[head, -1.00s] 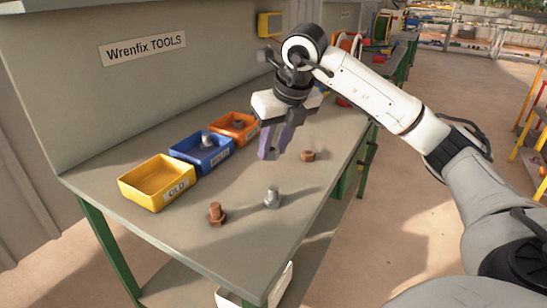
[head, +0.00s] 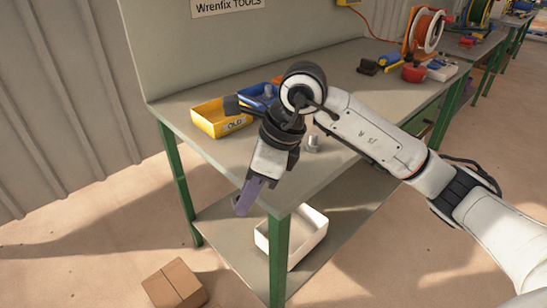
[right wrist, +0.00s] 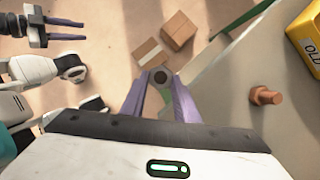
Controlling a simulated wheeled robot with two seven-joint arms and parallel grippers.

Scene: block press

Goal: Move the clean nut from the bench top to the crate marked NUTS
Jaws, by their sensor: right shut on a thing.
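My right gripper (head: 243,208) hangs pointing down at the near corner of the bench. In the right wrist view its purple fingers (right wrist: 158,84) are shut on a small dark grey ring-like piece, which looks like the nut (right wrist: 158,76). The held piece cannot be made out in the head view. No crate marked NUTS can be read. A bit of an orange crate (head: 277,80) shows behind my arm, its label hidden. My left gripper (right wrist: 66,30) shows at the upper left of the right wrist view, fingers apart and empty.
A yellow crate marked OLD (head: 213,118) and a blue crate (head: 258,93) stand on the bench top (head: 190,138). A white bin (head: 300,240) is below; a cardboard box (head: 175,284) lies on the floor.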

